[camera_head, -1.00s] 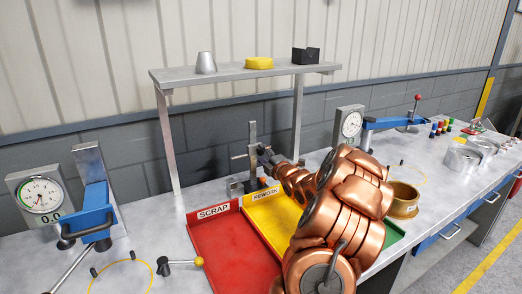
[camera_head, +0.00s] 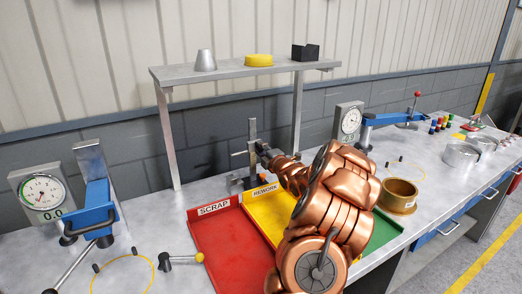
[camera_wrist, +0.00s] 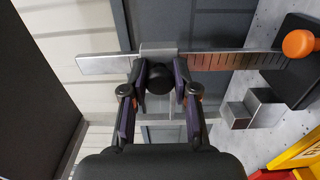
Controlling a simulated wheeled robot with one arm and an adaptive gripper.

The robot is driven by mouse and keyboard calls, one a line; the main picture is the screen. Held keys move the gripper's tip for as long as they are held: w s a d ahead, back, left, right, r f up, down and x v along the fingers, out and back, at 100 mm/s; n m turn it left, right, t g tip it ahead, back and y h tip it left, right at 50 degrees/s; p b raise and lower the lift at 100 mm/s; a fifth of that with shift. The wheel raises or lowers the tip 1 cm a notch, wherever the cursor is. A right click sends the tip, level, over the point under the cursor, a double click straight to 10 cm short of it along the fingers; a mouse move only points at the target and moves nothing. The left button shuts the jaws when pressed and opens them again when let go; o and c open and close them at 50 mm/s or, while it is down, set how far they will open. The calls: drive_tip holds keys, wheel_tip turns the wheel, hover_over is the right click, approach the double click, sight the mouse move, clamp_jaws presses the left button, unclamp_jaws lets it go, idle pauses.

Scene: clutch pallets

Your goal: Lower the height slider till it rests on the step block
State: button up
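The height gauge's metal column (camera_head: 252,130) stands behind the coloured trays. In the wrist view its ruled column (camera_wrist: 225,61) lies sideways, with the dark base (camera_wrist: 302,62) at right. The slider (camera_wrist: 159,49) sits partway along the column, apart from the base. Its round black knob (camera_wrist: 159,80) faces the wrist camera. The grey step block (camera_wrist: 252,108) is beside the column near the base, clear of the slider. My gripper (camera_wrist: 160,72) has one finger on each side of the knob, with narrow gaps visible. In the head view my gripper (camera_head: 265,151) is at the column, mostly hidden by my arm.
The red SCRAP tray (camera_head: 225,250), yellow REWORK tray (camera_head: 268,205) and green tray (camera_head: 385,232) lie in front of the gauge. A brass ring (camera_head: 398,196) stands at right. A shelf (camera_head: 225,73) spans above. Dial gauges (camera_head: 43,190) flank the area.

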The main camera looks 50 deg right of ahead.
clamp_jaws()
drive_tip(key=shift+f, duration=0.1)
wheel_tip(320, 180, down, 9)
drive_tip(key=b, duration=1)
drive_tip(key=shift+w+a+f, duration=0.1)
drive_tip(key=shift+a+f, duration=0.05)
drive_tip(key=o, duration=0.7)
unclamp_jaws()
drive_tip(key=shift+w, duration=0.15)
